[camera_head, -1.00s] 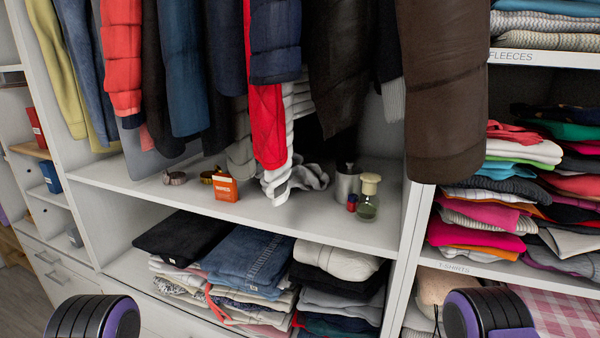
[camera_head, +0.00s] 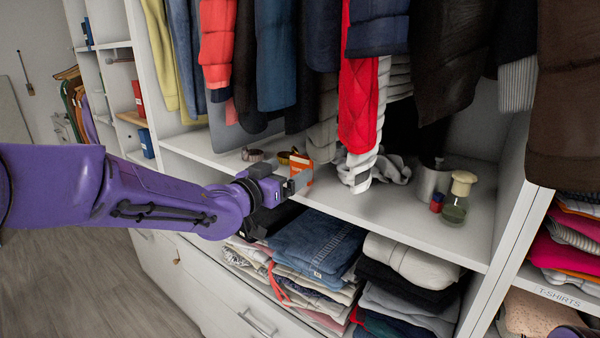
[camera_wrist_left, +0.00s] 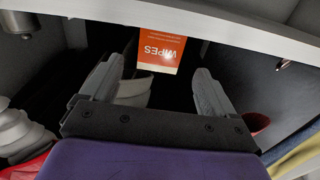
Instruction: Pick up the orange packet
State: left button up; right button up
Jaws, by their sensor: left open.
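The orange packet (camera_head: 301,165) stands on the white shelf below the hanging clothes. It is partly hidden by my left gripper (camera_head: 291,182), which reaches in from the left at the shelf's front edge. In the left wrist view, the packet (camera_wrist_left: 161,50) appears upside down, with the word WIPES on its face. My left gripper (camera_wrist_left: 157,80) is open there, with one finger to each side of the packet's line and the packet just past the fingertips. I see no contact between them.
Hanging clothes (camera_head: 357,90) come down close behind the packet. Folded clothes (camera_head: 315,245) lie below.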

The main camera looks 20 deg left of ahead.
aim_at(298, 165)
pick_arm(q)
jog(key=p+x, duration=0.3)
jog(key=x, duration=0.4)
jog(key=shift+w+d, duration=0.15)
jog(key=shift+w, duration=0.1)
jog(key=shift+w+f, duration=0.1)
jog(key=shift+w, duration=0.1)
jog(key=shift+s, duration=0.15)
jog(key=c, duration=1)
